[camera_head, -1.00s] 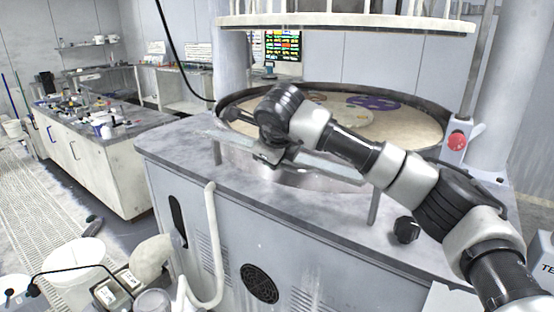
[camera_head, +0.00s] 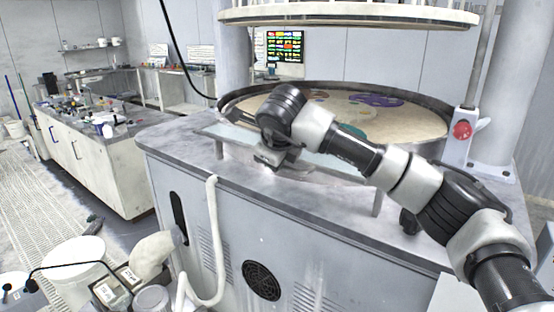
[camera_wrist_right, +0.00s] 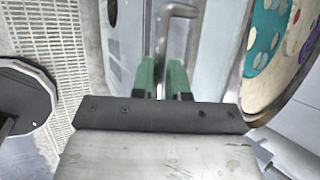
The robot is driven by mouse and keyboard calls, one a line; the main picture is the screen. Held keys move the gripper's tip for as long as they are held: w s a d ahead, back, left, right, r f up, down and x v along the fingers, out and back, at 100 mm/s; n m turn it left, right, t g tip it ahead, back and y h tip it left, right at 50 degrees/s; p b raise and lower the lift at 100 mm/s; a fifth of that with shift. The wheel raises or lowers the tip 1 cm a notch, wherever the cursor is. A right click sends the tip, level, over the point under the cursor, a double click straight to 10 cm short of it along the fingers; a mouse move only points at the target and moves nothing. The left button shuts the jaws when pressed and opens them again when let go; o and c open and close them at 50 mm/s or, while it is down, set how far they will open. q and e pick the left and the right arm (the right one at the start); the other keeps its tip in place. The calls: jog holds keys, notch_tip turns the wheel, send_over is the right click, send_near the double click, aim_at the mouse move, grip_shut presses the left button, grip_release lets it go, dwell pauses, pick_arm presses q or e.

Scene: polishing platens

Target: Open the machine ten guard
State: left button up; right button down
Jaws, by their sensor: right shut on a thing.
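The machine guard (camera_head: 335,165) is a pale translucent panel along the front rim of the round platen bowl. My right arm crosses in front of it and hides its middle. My right gripper (camera_head: 268,160) is at the panel's front, left of its middle. In the right wrist view, my gripper's green fingers (camera_wrist_right: 160,78) are shut on a bent grey metal handle (camera_wrist_right: 176,10). The panel looks tilted rather than upright; its exact angle is hard to tell. My left gripper is not in view.
The platen bowl's rim (camera_head: 440,110) stands behind the guard, with a raised round plate (camera_head: 350,17) above. A red stop button (camera_head: 462,130) is on the right post. A white hose (camera_head: 214,230) runs down the cabinet front. Buckets (camera_head: 75,262) stand at lower left.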

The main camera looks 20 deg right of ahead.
jog(key=c, duration=1.2)
grip_release()
jog(key=shift+s+a+f, duration=0.2)
jog(key=shift+a+f, duration=0.05)
jog(key=shift+f, duration=0.15)
jog(key=shift+s+a+f, duration=0.2)
jog(key=shift+f, duration=0.2)
jog(key=shift+o, duration=0.4)
jog(key=shift+r, duration=0.1)
jog(key=shift+w+d+r, duration=0.1)
jog(key=shift+r, duration=0.05)
jog(key=b+v, duration=0.1)
jog(key=v, duration=0.9)
jog(key=shift+r, duration=0.4)
jog(key=shift+f, duration=0.1)
